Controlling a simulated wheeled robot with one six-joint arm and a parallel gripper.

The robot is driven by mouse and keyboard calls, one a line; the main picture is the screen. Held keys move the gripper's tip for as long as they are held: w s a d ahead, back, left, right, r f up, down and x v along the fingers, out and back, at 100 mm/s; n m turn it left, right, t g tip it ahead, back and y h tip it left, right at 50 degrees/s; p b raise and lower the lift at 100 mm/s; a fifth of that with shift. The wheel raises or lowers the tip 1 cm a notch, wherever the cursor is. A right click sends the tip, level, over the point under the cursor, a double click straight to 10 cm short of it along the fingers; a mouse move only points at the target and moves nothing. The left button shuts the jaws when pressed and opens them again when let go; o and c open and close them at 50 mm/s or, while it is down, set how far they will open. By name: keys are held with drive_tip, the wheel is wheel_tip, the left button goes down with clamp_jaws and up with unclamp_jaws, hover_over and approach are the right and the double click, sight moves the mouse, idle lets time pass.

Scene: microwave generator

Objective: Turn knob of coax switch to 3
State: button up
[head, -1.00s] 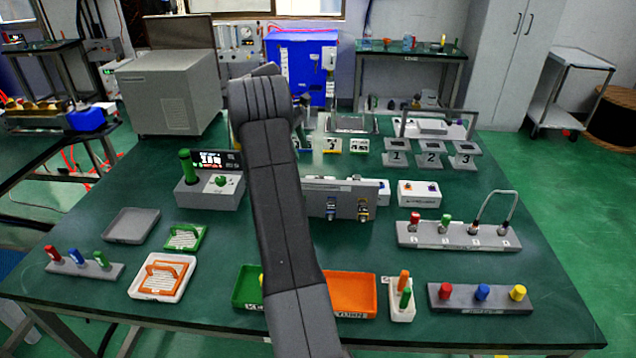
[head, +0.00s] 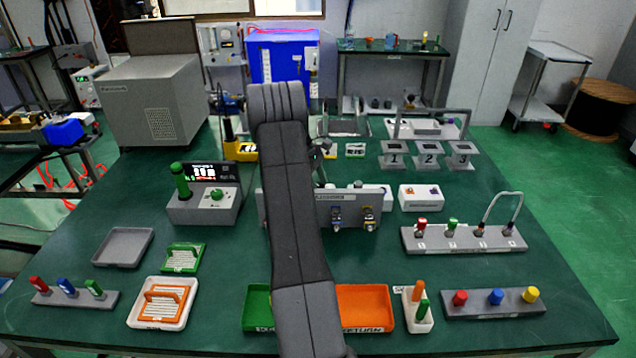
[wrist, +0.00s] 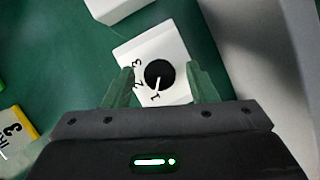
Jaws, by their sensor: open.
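The coax switch (wrist: 178,46) is a white block in the middle of the wrist view, with a round black knob (wrist: 164,69) on its face. The numbers 1, 2 and 3 run around the knob's left and lower side. The knob's white line points down, close to the 1. My gripper (wrist: 160,70) is open, with one greenish finger on each side of the knob. I cannot tell whether either finger touches it. I cannot make out the switch in the head view, where my arm covers the table's centre.
In the head view, a grey box with a green knob (head: 205,203) stands left of my arm; numbered grey stands (head: 428,157) are at right.

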drive_tip(key=shift+c, duration=0.2)
drive_tip(key=c, duration=0.9)
drive_tip(key=shift+c, duration=0.2)
